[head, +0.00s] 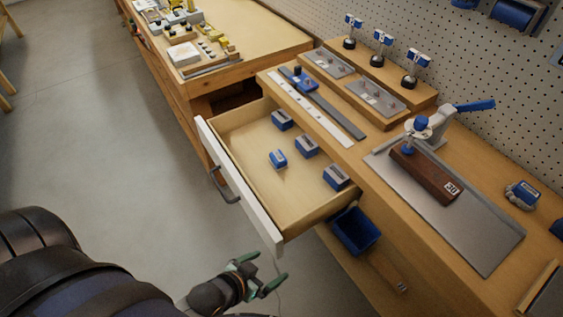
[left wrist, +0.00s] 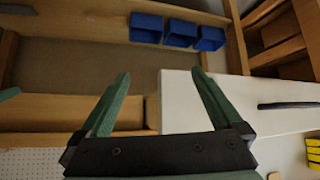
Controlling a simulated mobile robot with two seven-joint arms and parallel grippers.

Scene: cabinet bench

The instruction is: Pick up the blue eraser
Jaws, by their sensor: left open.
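Several small blue-and-grey blocks lie apart in the open drawer (head: 255,180) in the head view. One (head: 277,158) is smaller and lies nearest the drawer front; the others are at the back left (head: 282,120), the middle (head: 306,146) and the right (head: 336,177). I cannot tell for sure which is the blue eraser. My left gripper (head: 262,271) is open and empty, outside the drawer, below its near right corner. In the left wrist view its spread fingers (left wrist: 160,76) have nothing between them, and no eraser shows.
The white drawer front (head: 240,185) with a dark handle (head: 226,188) stands between my gripper and the blocks. It also shows in the left wrist view (left wrist: 225,103). A blue bin (head: 354,229) sits below the bench. A clamp tool (head: 430,128) stands on the benchtop.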

